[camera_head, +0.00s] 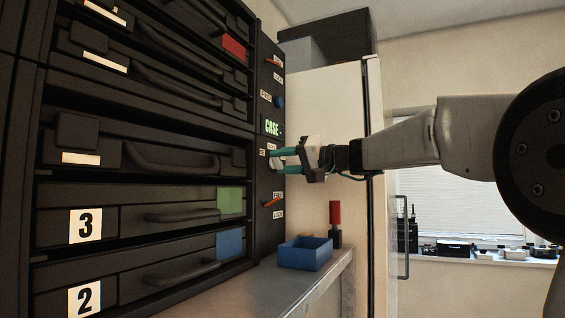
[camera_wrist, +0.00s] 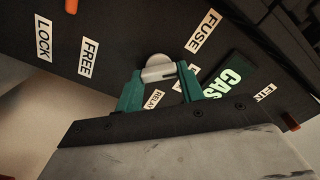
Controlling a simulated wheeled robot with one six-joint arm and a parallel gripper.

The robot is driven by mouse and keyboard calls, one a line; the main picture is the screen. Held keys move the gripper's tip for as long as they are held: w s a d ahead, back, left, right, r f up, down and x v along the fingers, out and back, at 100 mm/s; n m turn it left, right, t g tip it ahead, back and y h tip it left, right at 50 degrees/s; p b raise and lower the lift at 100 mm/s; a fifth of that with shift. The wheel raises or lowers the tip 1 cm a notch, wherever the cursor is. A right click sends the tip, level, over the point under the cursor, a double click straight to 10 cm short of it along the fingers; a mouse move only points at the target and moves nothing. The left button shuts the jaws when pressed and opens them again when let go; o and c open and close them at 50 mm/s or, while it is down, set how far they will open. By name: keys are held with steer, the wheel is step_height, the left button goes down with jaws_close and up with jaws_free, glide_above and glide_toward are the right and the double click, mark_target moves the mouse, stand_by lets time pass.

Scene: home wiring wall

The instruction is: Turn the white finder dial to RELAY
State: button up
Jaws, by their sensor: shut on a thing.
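The white finder dial (camera_wrist: 158,70) is a round knob with a raised grip bar on the dark panel. In the wrist view my gripper (camera_wrist: 158,84) has its two green fingers on either side of the bar, shut on it. A RELAY label (camera_wrist: 154,99) lies between the fingers, below the dial, and a FUSE label (camera_wrist: 202,33) lies up and right of it. A lit green CASE display (camera_wrist: 228,82) is partly cut off by the gripper. In the head view my gripper (camera_head: 279,160) reaches the panel from the right, and its fingers hide most of the dial.
The panel (camera_head: 266,222) also has a blue knob (camera_head: 280,102) and orange levers (camera_head: 273,201). Dark numbered drawers (camera_head: 150,210) stand left. A blue bin (camera_head: 305,253) and a red-handled tool (camera_head: 335,222) stand on the shelf below my gripper.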

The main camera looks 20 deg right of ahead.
steer(key=m, duration=1.4)
steer(key=shift+f+m, duration=0.3)
steer(key=shift+f, duration=0.05)
steer(key=shift+f+m, duration=0.1)
steer(key=shift+m, duration=2.2)
steer(key=o, duration=1)
